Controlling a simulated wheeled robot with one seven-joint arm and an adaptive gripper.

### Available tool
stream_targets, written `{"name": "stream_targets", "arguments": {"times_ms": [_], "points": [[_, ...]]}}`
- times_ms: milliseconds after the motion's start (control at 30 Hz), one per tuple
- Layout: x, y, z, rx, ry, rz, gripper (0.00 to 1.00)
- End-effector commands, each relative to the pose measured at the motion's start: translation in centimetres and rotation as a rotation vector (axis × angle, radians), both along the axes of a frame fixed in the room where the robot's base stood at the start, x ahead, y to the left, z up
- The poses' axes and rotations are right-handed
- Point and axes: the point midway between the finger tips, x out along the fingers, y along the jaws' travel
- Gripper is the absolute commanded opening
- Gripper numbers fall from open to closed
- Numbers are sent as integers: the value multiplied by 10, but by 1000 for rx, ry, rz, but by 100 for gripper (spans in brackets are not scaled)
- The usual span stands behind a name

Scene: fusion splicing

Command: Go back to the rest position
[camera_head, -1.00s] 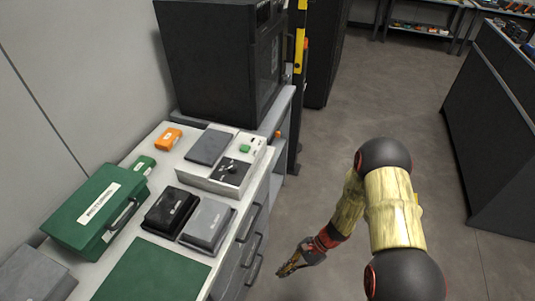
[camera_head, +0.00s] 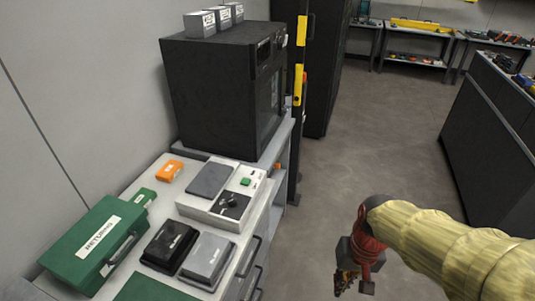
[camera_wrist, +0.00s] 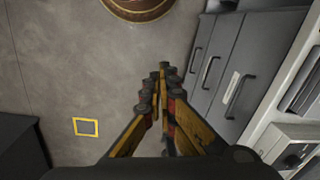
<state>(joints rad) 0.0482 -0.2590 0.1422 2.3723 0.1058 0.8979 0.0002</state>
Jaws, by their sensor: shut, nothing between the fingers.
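My gripper (camera_head: 355,282) is at the lower right of the head view, over the open floor to the right of the bench and apart from it. It points downward and holds nothing. In the wrist view its fingers (camera_wrist: 155,88) are together at the tips, with floor and grey drawer fronts beyond them. My yellow-sleeved arm runs from the right edge of the head view to the gripper and hides part of the floor.
The white bench (camera_head: 160,187) at left bears a green case (camera_head: 92,245), a white device (camera_head: 222,209), dark and grey boxes, and a large black cabinet (camera_head: 215,85). Grey drawers (camera_wrist: 247,75) face the floor. A dark counter (camera_head: 495,140) stands right. The floor between is clear.

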Motion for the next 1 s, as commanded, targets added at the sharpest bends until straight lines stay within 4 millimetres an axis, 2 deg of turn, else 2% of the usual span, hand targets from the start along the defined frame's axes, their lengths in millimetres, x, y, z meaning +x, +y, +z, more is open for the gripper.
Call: {"name": "stream_targets", "arguments": {"times_ms": [33,233,500,667,1000], "points": [[-5,-4,17,-23,-52,20,0],[-22,-14,71,-94,-234,74,0],[-34,-10,136,-110,-454,86,0],[-37,-9,149,-111,-499,90,0],[-37,-8,150,-111,-502,90,0]]}}
